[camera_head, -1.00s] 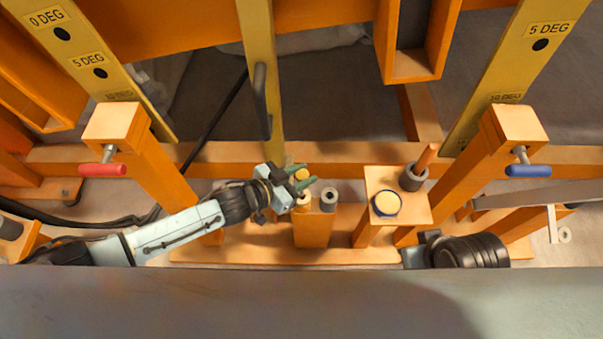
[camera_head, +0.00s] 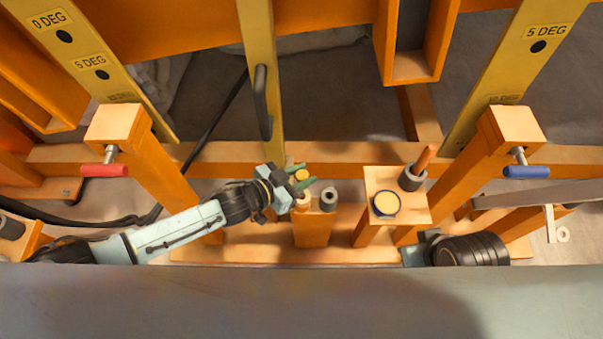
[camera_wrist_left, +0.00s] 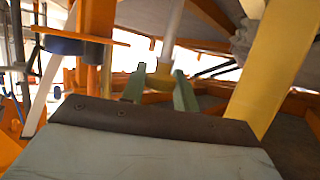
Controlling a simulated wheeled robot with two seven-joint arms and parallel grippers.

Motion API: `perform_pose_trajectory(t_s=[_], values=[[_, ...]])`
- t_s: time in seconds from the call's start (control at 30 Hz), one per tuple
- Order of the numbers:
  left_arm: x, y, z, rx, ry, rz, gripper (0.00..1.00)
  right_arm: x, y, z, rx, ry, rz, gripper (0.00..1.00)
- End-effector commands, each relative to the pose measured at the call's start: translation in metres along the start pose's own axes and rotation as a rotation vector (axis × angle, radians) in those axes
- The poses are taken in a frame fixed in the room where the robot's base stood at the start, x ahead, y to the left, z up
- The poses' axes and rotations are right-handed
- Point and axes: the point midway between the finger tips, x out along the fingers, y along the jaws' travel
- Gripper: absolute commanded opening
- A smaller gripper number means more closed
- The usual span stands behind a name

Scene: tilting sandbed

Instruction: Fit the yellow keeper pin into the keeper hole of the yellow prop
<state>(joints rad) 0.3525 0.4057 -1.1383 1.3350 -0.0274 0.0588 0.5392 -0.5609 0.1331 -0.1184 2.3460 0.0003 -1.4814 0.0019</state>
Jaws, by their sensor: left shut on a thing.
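My left gripper (camera_head: 303,181) is shut on the yellow keeper pin (camera_head: 301,174), whose round yellow head shows between the green fingertips. In the left wrist view the pin (camera_wrist_left: 160,80) sits between the fingers, with a pale shaft rising from it. The gripper is just above an orange post with two holders. The yellow prop (camera_head: 261,70) is the upright yellow bar with a dark handle, behind and left of the gripper and apart from the pin. It also shows at right in the left wrist view (camera_wrist_left: 273,60). I cannot make out its keeper hole.
The orange post (camera_head: 313,229) carries a grey ring holder (camera_head: 328,195). An orange stand (camera_head: 410,212) at right holds a blue-rimmed yellow disc (camera_head: 386,204). Red (camera_head: 105,171) and blue (camera_head: 527,171) handles flank the work area. A grey edge (camera_head: 250,300) crosses the front.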

Motion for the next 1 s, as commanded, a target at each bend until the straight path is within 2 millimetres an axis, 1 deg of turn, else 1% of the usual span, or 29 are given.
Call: perform_pose_trajectory(t_s=[0.27,0.73,0.77,0.9,0.93,1.0], values=[[0.001,0.0,0.002,0.0,0.001,0.0,0.06,0.002,0.0,0.001,0.0,0.0,0.0,0.0],[0.005,0.0,0.013,0.0,0.001,0.0,0.06,0.011,-0.001,0.003,0.0,0.0,0.0,0.0],[0.005,0.0,0.012,0.0,0.001,0.0,0.34,0.01,-0.001,0.003,0.0,0.0,0.0,0.0],[0.004,0.0,0.012,0.0,0.0,0.0,0.52,0.01,-0.001,0.003,0.0,0.0,0.0,0.0],[0.004,0.0,0.012,0.0,0.0,0.0,0.55,0.01,-0.001,0.003,0.0,0.0,0.0,0.0],[0.004,0.0,0.012,0.0,0.0,0.0,0.55,0.01,-0.001,0.003,0.0,0.0,0.0,0.0]])
